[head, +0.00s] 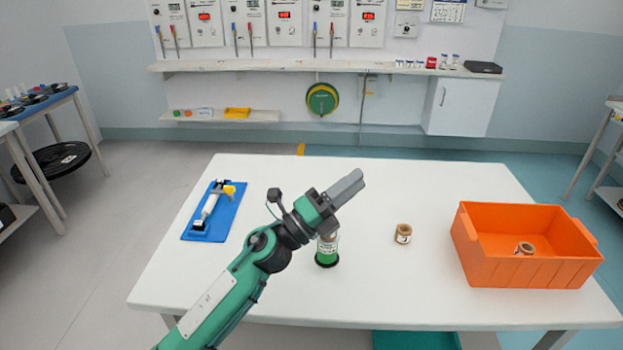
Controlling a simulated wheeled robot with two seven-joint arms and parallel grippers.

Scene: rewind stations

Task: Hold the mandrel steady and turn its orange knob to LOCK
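The mandrel (210,207) is a white cylinder on a blue base plate (222,231) at the left of the white table. A yellow-orange knob (229,190) shows at its far end. The knob's markings are too small to read. My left gripper (346,187) is in the air over the middle of the table, to the right of the mandrel and apart from it. Its grey fingers lie together with no gap showing, and they point up and right, away from the mandrel. Nothing shows between them. My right gripper is out of view.
A green and white spool (327,258) stands partly behind my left arm. A small brown roll (403,233) stands to its right. An orange crate (510,270) with another small roll (524,248) inside is at the right. The white table's (400,180) far middle is clear.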

